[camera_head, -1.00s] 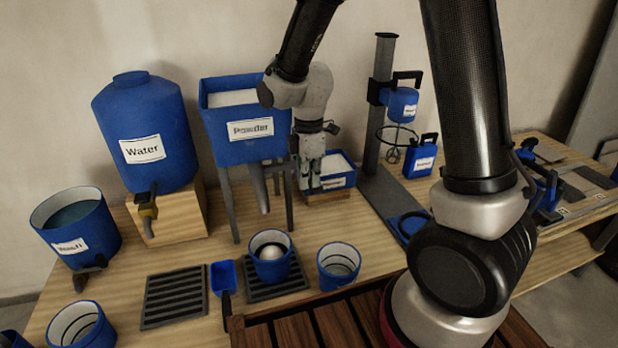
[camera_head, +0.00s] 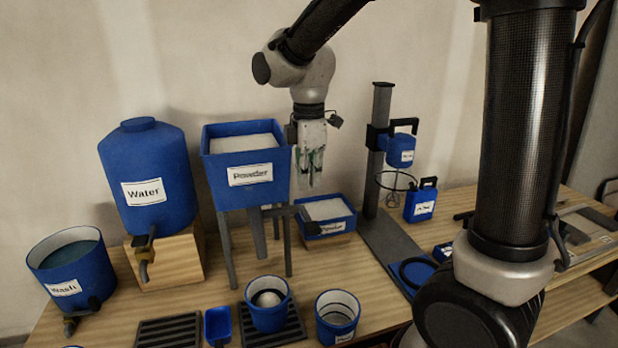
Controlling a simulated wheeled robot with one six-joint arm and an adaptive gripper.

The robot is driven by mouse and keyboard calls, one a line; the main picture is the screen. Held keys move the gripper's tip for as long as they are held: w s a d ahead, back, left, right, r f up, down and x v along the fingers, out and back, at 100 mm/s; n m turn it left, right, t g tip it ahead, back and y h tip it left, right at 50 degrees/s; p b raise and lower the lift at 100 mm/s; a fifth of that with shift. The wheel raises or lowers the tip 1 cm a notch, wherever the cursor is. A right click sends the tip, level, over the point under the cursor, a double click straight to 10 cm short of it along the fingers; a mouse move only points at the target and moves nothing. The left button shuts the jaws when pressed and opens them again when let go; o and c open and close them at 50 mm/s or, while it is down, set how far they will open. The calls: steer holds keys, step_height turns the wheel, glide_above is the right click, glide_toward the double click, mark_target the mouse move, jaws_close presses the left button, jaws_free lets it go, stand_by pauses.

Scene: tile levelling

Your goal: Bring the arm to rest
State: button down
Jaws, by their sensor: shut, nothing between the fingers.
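My gripper (camera_head: 310,182) points down in the upper middle of the head view. It is shut and empty. It hangs in front of the back wall, just right of the blue powder hopper (camera_head: 222,180) and above a small blue bin of powder (camera_head: 340,227). It appears clear of both, though the depth between them is hard to judge. My arm runs from the right side up out of the top of the picture and back down to the gripper.
A blue water tank (camera_head: 150,165) and a wash bucket (camera_head: 75,275) stand at left. A mixer stand (camera_head: 378,150) rises right of the gripper. Two small buckets, one holding a white ball (camera_head: 267,299), are in front. Bare tabletop (camera_head: 330,270) lies between bin and buckets.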

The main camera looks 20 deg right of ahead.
stand_by(0.3)
steer(key=s+d+r+m+t, duration=0.2)
steer(key=s+d+r+m, duration=0.1)
steer(key=s+d+m, duration=0.5)
steer(key=s+d+r+m+t, duration=0.2)
steer(key=s+d+r+m, duration=0.1)
steer(key=s+d+m, duration=0.6)
steer(key=shift+s+r+m, duration=0.3)
steer(key=shift+s+m, duration=0.2)
steer(key=shift+s, duration=0.05)
